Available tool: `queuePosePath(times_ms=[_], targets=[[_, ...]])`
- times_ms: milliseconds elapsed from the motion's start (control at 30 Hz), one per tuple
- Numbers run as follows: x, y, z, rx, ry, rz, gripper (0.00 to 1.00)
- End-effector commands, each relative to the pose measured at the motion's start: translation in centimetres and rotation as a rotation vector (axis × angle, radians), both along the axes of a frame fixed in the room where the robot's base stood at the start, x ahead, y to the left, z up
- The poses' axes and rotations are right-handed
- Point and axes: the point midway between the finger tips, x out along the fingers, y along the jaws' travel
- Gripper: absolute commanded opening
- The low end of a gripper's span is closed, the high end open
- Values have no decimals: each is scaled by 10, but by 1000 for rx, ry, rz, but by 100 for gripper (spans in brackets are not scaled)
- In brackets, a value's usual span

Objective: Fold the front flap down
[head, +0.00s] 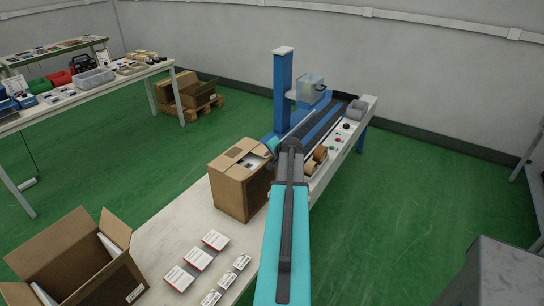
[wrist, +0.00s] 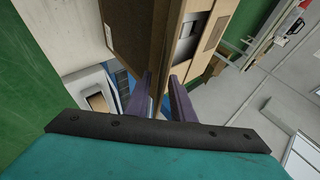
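A cardboard box (head: 238,188) stands on the white table, its top partly open with something dark and pale showing inside. In the wrist view its brown panels (wrist: 137,38) fill the top middle, with a dark opening (wrist: 188,45) beside them. My gripper (wrist: 161,76) is at the box; its two purple fingers are apart, with a narrow brown cardboard edge showing between them. I cannot tell whether either finger touches it. In the head view my arm hides the fingers and the right side of the box. Which panel is the front flap is unclear.
A blue-railed machine (head: 325,120) with a blue column (head: 283,85) stands behind the box. Tape rolls (head: 315,160) sit close to my arm.

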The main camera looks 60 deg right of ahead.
Motion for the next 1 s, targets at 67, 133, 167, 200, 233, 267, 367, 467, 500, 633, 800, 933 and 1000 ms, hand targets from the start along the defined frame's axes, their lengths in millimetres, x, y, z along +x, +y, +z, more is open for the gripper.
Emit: queuePosePath(times_ms=[67,133,167,200,233,267,367,467,500,633,800,933,1000], targets=[[0,0,0,0,0,0,22],[0,0,0,0,0,0,22],[0,0,0,0,0,0,22],[0,0,0,0,0,0,17],[0,0,0,0,0,0,12],[0,0,0,0,0,0,7],[0,1,0,-1,0,1,0],[1,1,0,0,0,1,0],[1,1,0,0,0,1,0],[1,1,0,0,0,1,0],[1,1,0,0,0,1,0],[1,1,0,0,0,1,0],[1,1,0,0,0,1,0]])
